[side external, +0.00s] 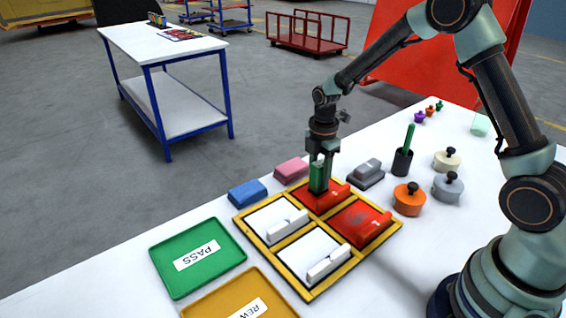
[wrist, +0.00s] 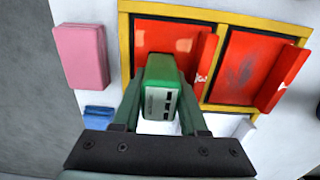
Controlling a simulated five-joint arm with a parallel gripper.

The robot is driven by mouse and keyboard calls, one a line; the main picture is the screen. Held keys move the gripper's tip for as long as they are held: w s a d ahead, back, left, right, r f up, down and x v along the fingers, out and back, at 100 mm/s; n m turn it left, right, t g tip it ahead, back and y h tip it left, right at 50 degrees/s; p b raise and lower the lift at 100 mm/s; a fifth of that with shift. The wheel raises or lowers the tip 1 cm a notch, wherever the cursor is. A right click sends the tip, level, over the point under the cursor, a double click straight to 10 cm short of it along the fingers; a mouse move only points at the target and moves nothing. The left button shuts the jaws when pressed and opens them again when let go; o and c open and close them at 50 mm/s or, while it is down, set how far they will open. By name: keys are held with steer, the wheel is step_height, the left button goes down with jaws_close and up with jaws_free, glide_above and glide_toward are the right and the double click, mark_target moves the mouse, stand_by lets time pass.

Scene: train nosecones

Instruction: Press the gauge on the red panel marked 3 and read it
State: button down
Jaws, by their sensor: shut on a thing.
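My gripper (side external: 320,158) is shut on a green block-shaped gauge (side external: 318,180) and holds it upright over the far red panel (side external: 325,201). In the wrist view the gauge (wrist: 160,80) sits between the fingers (wrist: 160,98), its pale face with small dark windows towards the camera; no reading is legible. I cannot tell whether its lower end touches the panel. A second red panel (side external: 352,222), with a dull scuffed patch, is nearer in the same yellow frame (side external: 306,292). Each red panel has a raised red bar along one edge. No clear number 3 is legible.
Two white panels (side external: 268,217) fill the frame's left half. Green PASS (side external: 207,283) and orange trays (side external: 283,309) lie left. Pink (side external: 291,170), blue (side external: 248,193) and grey blocks (side external: 366,175) stand close behind. Knobbed orange (side external: 409,203) and grey weights stand right.

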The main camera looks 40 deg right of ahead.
mark_target(320, 163)
steer(key=shift+f, duration=0.1)
stand_by(0.3)
steer(key=shift+r, duration=3.55)
